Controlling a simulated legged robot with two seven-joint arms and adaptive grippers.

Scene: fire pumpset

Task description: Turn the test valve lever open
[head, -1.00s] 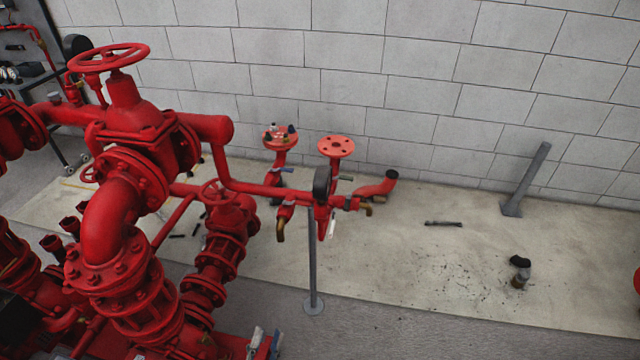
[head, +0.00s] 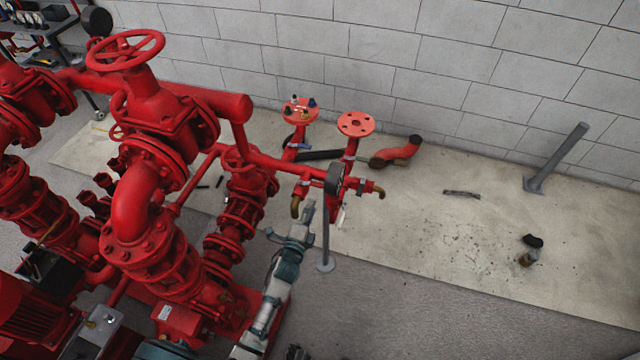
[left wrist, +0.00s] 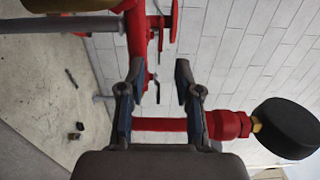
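The red test pipework (head: 300,170) carries two small valves with brass outlets, one at its left (head: 296,206) and one at its right end (head: 380,193). A small blue lever (head: 303,146) shows by the left flanged riser; I cannot tell which lever is the test valve's. My left gripper (head: 305,208) is just below the pipework, near the left brass outlet. In the left wrist view its fingers (left wrist: 158,78) are spread with nothing held between them. A small dark lever (left wrist: 157,88) shows beyond them, beside the red pipe. My right gripper is not clearly seen.
A round black gauge (head: 335,178) stands at the pipe's front, and it seems the black disc in the left wrist view (left wrist: 285,128). A grey support post (head: 325,235) stands below. Large red pumps and valves (head: 150,220) fill the left.

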